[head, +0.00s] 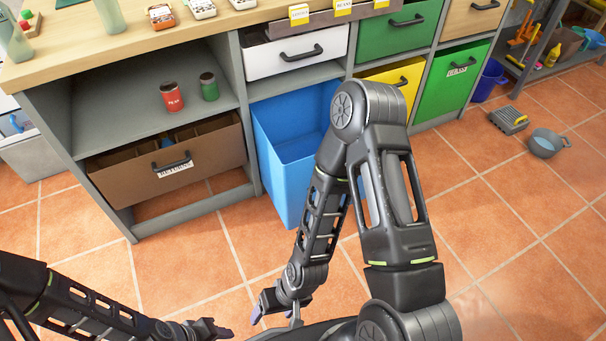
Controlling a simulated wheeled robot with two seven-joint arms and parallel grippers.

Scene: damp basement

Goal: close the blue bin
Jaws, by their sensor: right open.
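The blue bin (285,190) is an open-topped drawer in the lower middle of the grey cabinet. It is pulled out over the floor, and its empty-looking inside shows. My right arm crosses in front of its right side and hides part of it. My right gripper (276,311) is open and empty, below and in front of the bin, apart from it. My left gripper (222,331) is low at the bottom edge, left of the right one. Its fingers are only partly visible, so its opening cannot be told.
A brown drawer (210,152) stands left of the bin, below red (171,96) and green (209,87) cans. A white drawer (297,52) is above; yellow (394,76) and green (450,82) bins are to the right.

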